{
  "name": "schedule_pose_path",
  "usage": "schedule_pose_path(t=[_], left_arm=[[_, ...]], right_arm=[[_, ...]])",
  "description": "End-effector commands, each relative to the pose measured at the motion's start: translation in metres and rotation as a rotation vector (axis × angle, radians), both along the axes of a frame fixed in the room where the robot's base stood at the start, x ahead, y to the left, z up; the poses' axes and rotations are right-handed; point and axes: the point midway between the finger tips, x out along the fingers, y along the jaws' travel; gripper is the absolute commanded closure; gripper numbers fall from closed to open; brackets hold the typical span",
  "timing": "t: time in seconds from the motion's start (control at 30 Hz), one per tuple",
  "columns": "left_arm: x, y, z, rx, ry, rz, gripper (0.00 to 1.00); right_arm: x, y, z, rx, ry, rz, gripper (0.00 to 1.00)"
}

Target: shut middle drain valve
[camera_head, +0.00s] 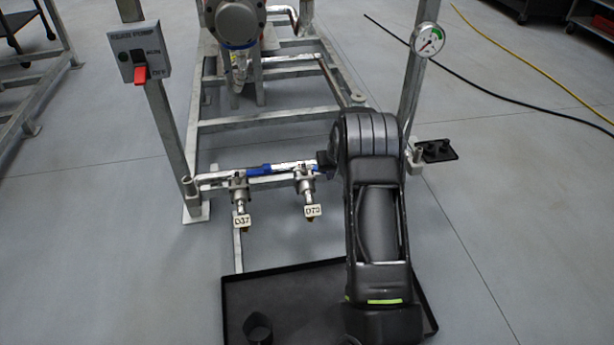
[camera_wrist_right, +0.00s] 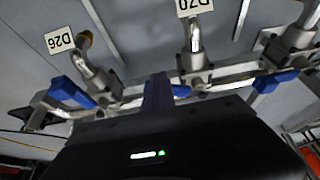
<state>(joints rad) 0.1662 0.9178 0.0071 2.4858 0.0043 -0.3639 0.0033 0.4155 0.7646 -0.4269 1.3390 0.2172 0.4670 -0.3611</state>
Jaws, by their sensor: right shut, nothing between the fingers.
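Three drain valves sit on a low horizontal pipe. The left valve, tagged D37 (camera_head: 239,190), has its blue handle (camera_head: 258,170) lying along the pipe. The middle valve (camera_head: 305,182) has a tag that reads D70 in the right wrist view (camera_wrist_right: 194,45). Its blue handle (camera_wrist_right: 181,90) lies roughly along the pipe, partly hidden by my fingers. The valve tagged D26 (camera_wrist_right: 100,78) is hidden behind my arm in the head view. My right gripper (camera_head: 325,160) is shut and empty, its fingers (camera_wrist_right: 157,92) beside the middle handle; contact is unclear. My left gripper is not in view.
A black tray (camera_head: 236,290) with a dark cup (camera_head: 258,328) lies on the floor below the valves. A switch box (camera_head: 139,55) with a red lever and a pressure gauge (camera_head: 428,39) are on the frame posts. The floor to the right is mostly clear.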

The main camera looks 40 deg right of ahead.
Motion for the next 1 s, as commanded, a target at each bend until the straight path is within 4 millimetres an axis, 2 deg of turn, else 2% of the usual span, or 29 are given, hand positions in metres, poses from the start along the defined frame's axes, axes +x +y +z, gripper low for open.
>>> schedule_pose_path(t=[0.5,1.0], left_arm=[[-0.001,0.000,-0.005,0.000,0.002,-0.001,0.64],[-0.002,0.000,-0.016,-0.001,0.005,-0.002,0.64]], right_arm=[[0.001,-0.006,-0.001,0.000,0.001,0.000,1.00],[0.010,-0.026,-0.001,0.000,0.001,0.000,1.00]])
